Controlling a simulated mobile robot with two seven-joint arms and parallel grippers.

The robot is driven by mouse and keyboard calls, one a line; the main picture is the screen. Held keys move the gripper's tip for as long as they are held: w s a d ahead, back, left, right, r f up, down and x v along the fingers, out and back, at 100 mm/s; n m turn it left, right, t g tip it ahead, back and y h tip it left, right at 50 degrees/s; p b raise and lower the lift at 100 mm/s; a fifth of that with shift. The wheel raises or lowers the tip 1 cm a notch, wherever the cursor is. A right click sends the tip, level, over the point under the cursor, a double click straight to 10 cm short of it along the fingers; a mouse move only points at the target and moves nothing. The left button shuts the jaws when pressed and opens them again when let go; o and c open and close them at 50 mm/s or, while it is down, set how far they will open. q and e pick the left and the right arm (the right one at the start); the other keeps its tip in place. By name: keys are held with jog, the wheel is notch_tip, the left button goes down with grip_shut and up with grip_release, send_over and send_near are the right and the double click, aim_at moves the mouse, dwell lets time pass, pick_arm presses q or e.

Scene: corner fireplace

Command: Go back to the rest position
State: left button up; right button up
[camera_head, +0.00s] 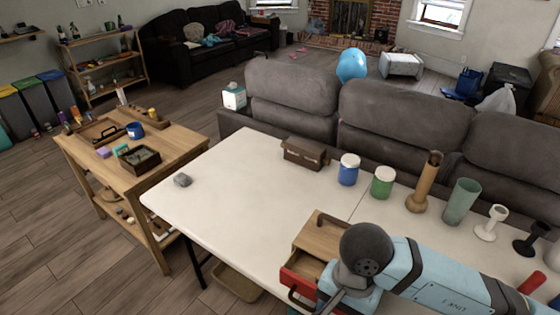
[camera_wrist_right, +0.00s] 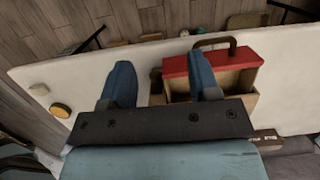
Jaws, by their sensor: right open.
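My right arm reaches in from the right in the head view, over the near part of the white table (camera_head: 235,190). In the right wrist view my right gripper (camera_wrist_right: 160,72) is open, its two blue fingers apart and nothing held between them. A wooden box with a red drawer front (camera_wrist_right: 228,62) and a dark handle lies beyond and partly behind the right-hand finger. I cannot tell whether they touch. The box also shows in the head view (camera_head: 319,238), partly hidden by my arm. My left gripper is not in view.
On the table stand a brown box (camera_head: 304,152), a blue jar (camera_head: 348,171), a green jar (camera_head: 382,183), a wooden vase (camera_head: 424,187) and a green cup (camera_head: 461,203). A small grey object (camera_head: 182,180) lies left. The table's left middle is clear. A grey sofa (camera_head: 395,120) backs it.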

jog(key=s+a+r+m+g+y+p, duration=0.25)
jog(key=s+a+r+g+y, duration=0.2)
jog(key=a+y, duration=0.3)
jog(key=w+a+r+m+t+y+p, duration=0.1)
jog(key=w+a+r+m+t+y, duration=0.15)
jog(key=r+m+y, duration=0.4)
jog(key=w+a+r+m+t+y+p, duration=0.1)
jog(key=r+m+t+y+p, duration=0.15)
jog(key=m+y, duration=0.7)
jog(key=w+d+f+m+t+h+p, duration=0.15)
jog(key=d+m+t+h, duration=0.35)
jog(key=m, duration=0.5)
jog(key=w+d+f+m+t+h, duration=0.2)
jog(key=w+f+m+t+h, duration=0.15)
jog(key=m+t, duration=0.5)
jog(key=w+d+f+m+t+h+p, duration=0.15)
jog(key=d+m+t+h, duration=0.3)
jog(key=m, duration=0.65)
jog(key=s+d+f+m+g+h, duration=0.3)
jog(key=s+d+f+m+h, duration=0.1)
jog(key=f+m, duration=0.3)
jog(key=s+d+f+m+g+h, duration=0.3)
jog(key=f+m, duration=0.4)
jog(key=f, duration=0.4)
jog(key=shift+s+d+h+p, duration=0.45)
jog(key=shift+s+d+h, duration=0.3)
jog(key=shift+s+h, duration=0.25)
